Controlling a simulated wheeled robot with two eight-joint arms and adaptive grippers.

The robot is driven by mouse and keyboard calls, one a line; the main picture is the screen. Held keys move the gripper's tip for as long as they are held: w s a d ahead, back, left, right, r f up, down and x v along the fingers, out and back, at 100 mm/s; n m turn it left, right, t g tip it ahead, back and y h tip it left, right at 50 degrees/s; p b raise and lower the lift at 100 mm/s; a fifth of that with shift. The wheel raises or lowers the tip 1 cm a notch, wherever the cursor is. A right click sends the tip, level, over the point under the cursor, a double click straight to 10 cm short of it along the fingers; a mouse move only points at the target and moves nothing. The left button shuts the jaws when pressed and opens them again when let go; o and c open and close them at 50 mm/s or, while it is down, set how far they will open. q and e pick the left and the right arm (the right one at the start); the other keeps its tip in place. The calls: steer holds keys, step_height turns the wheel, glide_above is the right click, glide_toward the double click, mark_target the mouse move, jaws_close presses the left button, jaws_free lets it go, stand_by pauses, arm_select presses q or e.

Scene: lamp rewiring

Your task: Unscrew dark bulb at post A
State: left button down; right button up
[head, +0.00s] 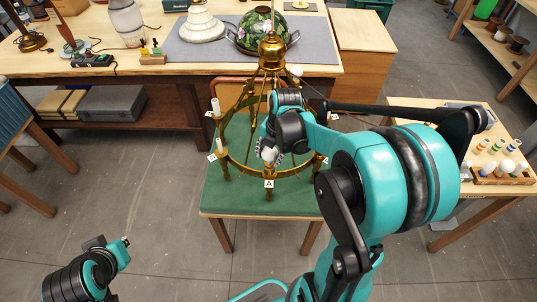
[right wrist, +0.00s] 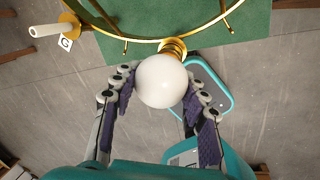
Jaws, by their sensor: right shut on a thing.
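The brass chandelier ring (head: 240,170) stands on a green-topped table, with tag A (head: 269,184) at its front. In the right wrist view the round bulb (right wrist: 161,81) sits in front of a brass socket (right wrist: 173,47) at the ring. My right gripper (right wrist: 160,88) is shut on the bulb, with a finger on each side. Whether the bulb's base is still in the socket cannot be told. My left gripper (head: 120,246) is at the lower left, away from the chandelier.
A side table at right bears a wooden tray (head: 500,177) with several bulbs. Other posts carry white sleeves, one beside a tag (right wrist: 66,42). A workbench behind holds lamps and a green glass shade (head: 262,32). Grey floor at front left is free.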

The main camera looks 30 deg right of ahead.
mark_target(268, 149)
steer(key=shift+r+p, duration=2.05)
steer(key=shift+r, duration=0.6)
steer(key=shift+f, duration=0.1)
